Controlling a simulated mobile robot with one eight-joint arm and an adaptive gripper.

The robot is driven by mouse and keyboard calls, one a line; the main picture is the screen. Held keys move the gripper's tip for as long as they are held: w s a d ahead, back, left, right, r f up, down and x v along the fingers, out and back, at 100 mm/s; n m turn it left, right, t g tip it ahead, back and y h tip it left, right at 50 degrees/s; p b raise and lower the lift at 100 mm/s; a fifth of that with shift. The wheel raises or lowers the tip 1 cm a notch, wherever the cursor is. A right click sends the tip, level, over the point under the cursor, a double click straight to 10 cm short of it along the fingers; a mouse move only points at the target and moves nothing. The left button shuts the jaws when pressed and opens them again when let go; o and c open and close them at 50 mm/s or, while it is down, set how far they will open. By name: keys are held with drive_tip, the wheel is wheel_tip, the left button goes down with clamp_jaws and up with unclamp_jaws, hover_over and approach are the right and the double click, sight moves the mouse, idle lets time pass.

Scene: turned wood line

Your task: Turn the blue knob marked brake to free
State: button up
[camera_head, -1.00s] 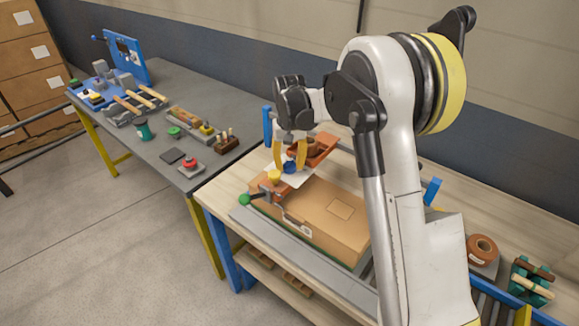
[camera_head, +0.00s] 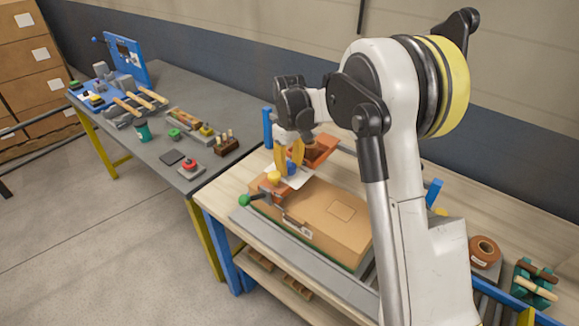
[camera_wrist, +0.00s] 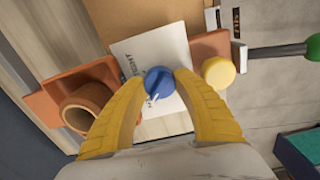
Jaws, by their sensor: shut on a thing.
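The blue knob (camera_wrist: 159,82) sits on a white label plate (camera_wrist: 150,48) with dark printing, only partly readable. A pale pointer mark on the knob points down and to the left in the wrist view. My gripper (camera_wrist: 160,88) has its two yellow fingers closed on either side of the knob. In the head view my gripper (camera_head: 289,160) reaches down over the knob (camera_head: 292,169), which is partly hidden by the fingers.
A yellow round knob (camera_wrist: 218,72) is close to my right finger. An orange bracket with a tube (camera_wrist: 88,106) is on the other side. A green-tipped lever (camera_head: 245,200) and a cardboard box (camera_head: 320,218) are nearby.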

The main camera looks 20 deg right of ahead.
sight(289, 163)
idle(0.4)
drive_tip(key=o, duration=1.2)
drive_tip(key=shift+r, duration=0.1)
drive_tip(key=shift+a+r, duration=0.1)
drive_tip(key=shift+r, duration=3.8)
